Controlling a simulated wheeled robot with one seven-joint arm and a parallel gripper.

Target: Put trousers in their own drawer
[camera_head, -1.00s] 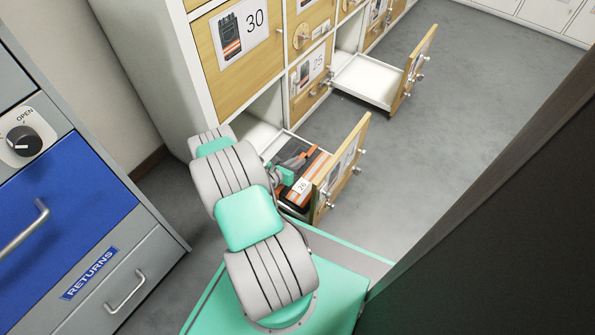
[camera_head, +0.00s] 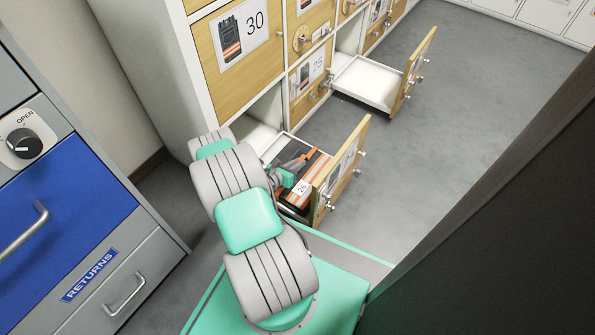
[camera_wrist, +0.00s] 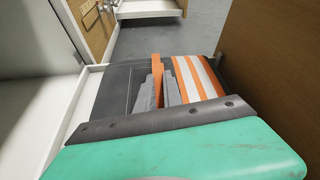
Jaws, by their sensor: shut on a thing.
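The folded dark trousers (camera_head: 317,169) with orange and white stripes and a "26" tag are inside the lower open drawer (camera_head: 345,165). They also show in the wrist view (camera_wrist: 195,78), filling much of the drawer's width. My gripper (camera_head: 291,172) reaches down into this drawer. In the wrist view my grey fingers (camera_wrist: 160,88) are shut on a raised orange fold of the trousers. The underside of the trousers is hidden, so I cannot tell whether they rest on the drawer floor.
A second open drawer (camera_head: 370,80), seemingly empty, stands farther back. Closed drawers with picture labels, such as "30" (camera_head: 240,38), are above. A blue and grey returns cabinet (camera_head: 75,200) is at left. Grey floor (camera_head: 460,110) is clear at right.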

